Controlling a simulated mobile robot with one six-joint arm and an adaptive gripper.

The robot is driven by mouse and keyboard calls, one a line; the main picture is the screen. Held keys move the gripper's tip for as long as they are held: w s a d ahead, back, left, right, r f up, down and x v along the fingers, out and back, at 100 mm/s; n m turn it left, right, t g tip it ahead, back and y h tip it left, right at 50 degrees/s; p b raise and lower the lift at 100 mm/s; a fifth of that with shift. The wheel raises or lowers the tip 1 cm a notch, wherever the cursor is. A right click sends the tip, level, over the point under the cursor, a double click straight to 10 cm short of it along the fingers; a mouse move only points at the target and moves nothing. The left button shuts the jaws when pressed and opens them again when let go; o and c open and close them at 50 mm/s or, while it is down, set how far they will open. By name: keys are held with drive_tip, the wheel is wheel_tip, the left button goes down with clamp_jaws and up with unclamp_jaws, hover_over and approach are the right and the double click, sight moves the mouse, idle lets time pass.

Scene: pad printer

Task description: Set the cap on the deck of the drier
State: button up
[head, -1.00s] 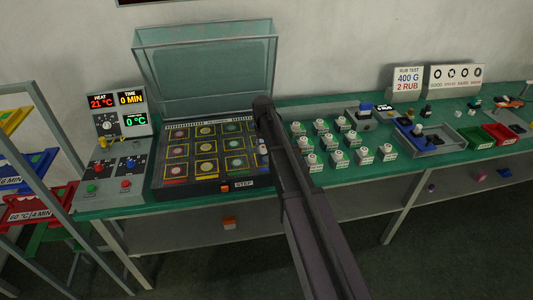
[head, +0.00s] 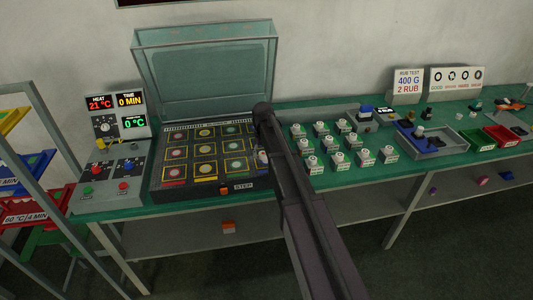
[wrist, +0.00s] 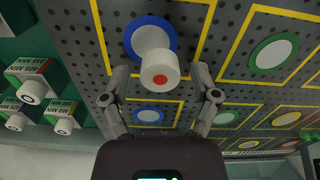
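The cap (wrist: 160,68) is a white cylinder with a red spot on its end. In the wrist view it stands at a blue-ringed white disc inside a yellow square on the drier's dark perforated deck (wrist: 228,38). My gripper (wrist: 160,72) is open, one finger on each side of the cap, with a visible gap to each. I cannot tell whether the cap's base rests fully on the deck. In the head view the drier (head: 160,181) has its glass lid (head: 205,65) raised. My arm hides the gripper and part of the deck; a whitish piece shows beside the arm.
Several white bottles on labelled blocks (head: 338,160) stand right of the drier; some show at the wrist view's left (wrist: 62,125). A control panel (head: 108,178) is left of the drier. Farther right are a grey tray (head: 445,150) and red and green bins (head: 502,136).

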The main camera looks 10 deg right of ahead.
sight(263, 154)
drive_tip(key=shift+r, duration=0.15)
idle(0.3)
wheel_tip(263, 154, up, 12)
drive_tip(key=p, duration=1.2)
drive_tip(key=shift+s, duration=0.1)
idle(0.5)
drive_tip(key=s+d+m, duration=0.1)
drive_tip(key=s, duration=2.7)
drive_tip(key=shift+d+m, duration=0.2)
drive_tip(key=shift+m, duration=0.1)
